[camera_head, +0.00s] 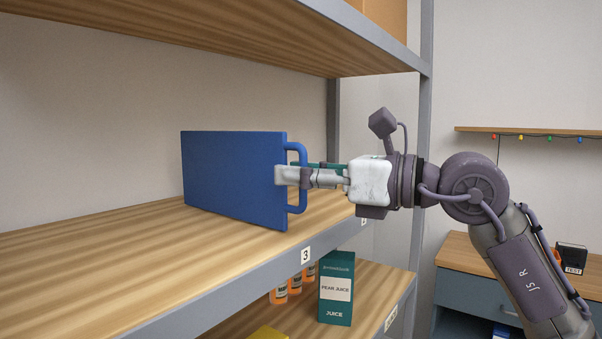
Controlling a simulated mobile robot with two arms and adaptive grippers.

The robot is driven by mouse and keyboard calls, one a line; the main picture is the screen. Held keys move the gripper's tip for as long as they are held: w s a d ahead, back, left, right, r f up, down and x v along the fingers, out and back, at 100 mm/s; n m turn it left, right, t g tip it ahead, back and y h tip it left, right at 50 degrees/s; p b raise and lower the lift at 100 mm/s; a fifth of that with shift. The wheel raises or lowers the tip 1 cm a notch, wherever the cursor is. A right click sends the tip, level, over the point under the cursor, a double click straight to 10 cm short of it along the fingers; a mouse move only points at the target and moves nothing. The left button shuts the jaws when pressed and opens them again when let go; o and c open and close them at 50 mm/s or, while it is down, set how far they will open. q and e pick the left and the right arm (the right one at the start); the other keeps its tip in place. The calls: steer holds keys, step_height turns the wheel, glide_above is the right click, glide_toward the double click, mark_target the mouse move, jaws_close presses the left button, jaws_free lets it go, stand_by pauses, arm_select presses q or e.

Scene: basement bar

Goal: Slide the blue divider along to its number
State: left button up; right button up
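The blue divider (235,178) stands upright on the middle wooden shelf (90,255). Its blue handle (302,160) is on its right-hand edge, facing the shelf front. My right gripper (282,176) comes from the right and its fingers are at the handle, reaching the divider's edge. Whether the fingers are closed on the handle cannot be made out. A number tag reading 3 (305,255) is on the shelf's front edge, a little right of the divider. Another tag (364,221) farther right is too small to read. My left gripper is not in view.
An upper shelf (200,35) hangs above the divider. On the lower shelf stand a green pear juice carton (337,288) and several orange bottles (279,293). A grey upright post (422,150) is behind my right arm. The middle shelf left of the divider is clear.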

steer(key=shift+d, duration=0.1)
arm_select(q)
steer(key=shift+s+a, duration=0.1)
arm_select(e)
steer(key=v, duration=1.2)
